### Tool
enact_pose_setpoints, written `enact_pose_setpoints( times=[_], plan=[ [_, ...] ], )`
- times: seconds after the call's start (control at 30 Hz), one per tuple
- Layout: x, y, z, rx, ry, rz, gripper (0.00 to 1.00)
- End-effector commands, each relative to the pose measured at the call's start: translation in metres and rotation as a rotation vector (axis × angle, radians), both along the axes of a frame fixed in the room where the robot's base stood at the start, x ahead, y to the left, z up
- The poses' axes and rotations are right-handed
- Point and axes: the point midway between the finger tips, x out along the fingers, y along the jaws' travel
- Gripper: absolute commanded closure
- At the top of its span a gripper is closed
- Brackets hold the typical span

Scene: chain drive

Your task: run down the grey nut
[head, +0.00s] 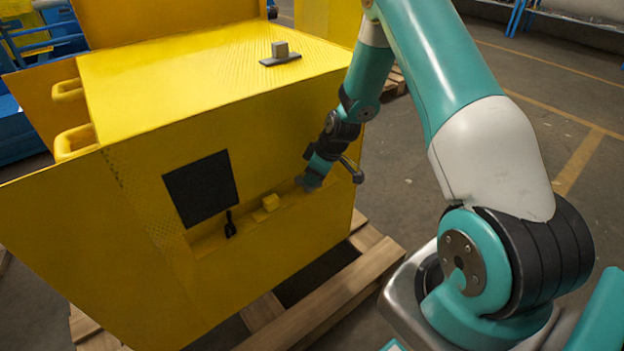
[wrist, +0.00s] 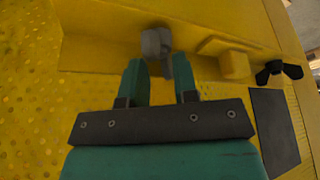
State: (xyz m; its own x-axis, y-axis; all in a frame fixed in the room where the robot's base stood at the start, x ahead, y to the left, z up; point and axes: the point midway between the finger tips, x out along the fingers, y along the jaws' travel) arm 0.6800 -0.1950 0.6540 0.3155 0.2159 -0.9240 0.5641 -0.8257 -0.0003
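The grey nut (wrist: 156,42) sits in the long recess of the yellow machine, just ahead of my fingertips in the wrist view. A thin grey part hangs from it into the gap between the fingers. In the head view only a small grey bit (head: 299,181) shows beside my gripper (head: 311,181), which hides most of that spot. In the wrist view my gripper (wrist: 160,70) has its two teal fingers apart, one on each side of the thin part. I see no finger clearly touching the nut.
In the recess, a yellow block (head: 270,202) and a black wing-shaped part (head: 231,226) stand left of my gripper in the head view. A black square panel (head: 201,189) is above them.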

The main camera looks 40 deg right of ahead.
Motion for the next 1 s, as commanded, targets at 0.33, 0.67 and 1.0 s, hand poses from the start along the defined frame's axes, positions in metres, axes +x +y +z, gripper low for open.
enact_pose_setpoints(
  times=[0.33,0.67,1.0],
  plan=[
    [0.0046,0.0032,-0.0128,-0.001,-0.002,0.001,0.73],
    [0.0044,0.003,-0.0126,0.0,0.0,0.0,1.0],
    [0.004,0.0039,-0.012,-0.001,-0.001,-0.058,1.0]
  ],
)
